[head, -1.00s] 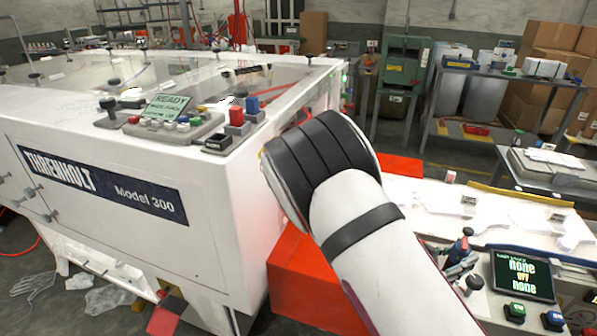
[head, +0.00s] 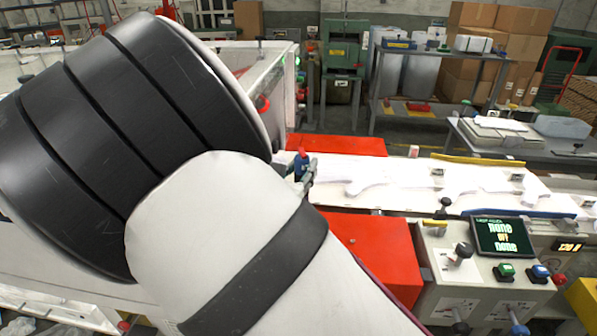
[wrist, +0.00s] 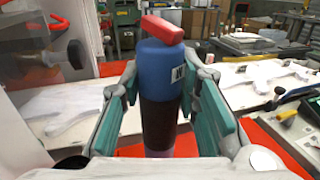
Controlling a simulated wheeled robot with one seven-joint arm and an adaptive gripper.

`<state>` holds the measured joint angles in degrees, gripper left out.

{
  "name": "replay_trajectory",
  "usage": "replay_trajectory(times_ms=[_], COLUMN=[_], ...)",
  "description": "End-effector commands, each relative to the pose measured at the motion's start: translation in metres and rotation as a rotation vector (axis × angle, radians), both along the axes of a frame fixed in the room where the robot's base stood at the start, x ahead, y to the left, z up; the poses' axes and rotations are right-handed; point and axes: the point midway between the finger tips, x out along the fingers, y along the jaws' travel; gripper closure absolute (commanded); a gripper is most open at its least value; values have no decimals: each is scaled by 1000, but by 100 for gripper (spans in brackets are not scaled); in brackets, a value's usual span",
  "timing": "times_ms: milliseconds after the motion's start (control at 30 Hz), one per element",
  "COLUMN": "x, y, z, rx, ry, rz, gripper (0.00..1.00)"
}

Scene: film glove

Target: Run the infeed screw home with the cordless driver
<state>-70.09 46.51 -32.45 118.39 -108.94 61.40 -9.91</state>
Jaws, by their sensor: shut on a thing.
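The cordless driver (wrist: 161,62) stands upright between my gripper's (wrist: 167,85) teal finger pads in the wrist view. It has a blue body, a dark lower part and a red top. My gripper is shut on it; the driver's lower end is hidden. In the head view the driver (head: 301,163) and the grey fingertips (head: 308,175) show small beyond my arm, over the near end of the white infeed table (head: 350,168). I cannot make out the infeed screw for certain. A dark knob (wrist: 77,54) sticks out from the white machine at the left of the wrist view.
Red blocks (head: 375,255) flank the white table. A control console (head: 470,275) with buttons, levers and a display (head: 503,237) stands at the right. The white machine's side wall (head: 284,80) is at the left. My arm hides much of the machine.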

Motion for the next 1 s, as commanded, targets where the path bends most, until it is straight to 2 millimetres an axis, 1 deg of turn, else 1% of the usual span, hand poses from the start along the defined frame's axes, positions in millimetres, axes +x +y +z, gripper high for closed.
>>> replay_trajectory(times_ms=[33, 133, 633, 1000], x=[1, 1, -1, 0], y=[5, 9, 7, 8], z=[2, 4, 6, -19], rx=[0, -1, -6, -7], ry=[-3, -4, -3, -2], rz=[11, 21, 17, 18], gripper=[99, 99, 99, 99])
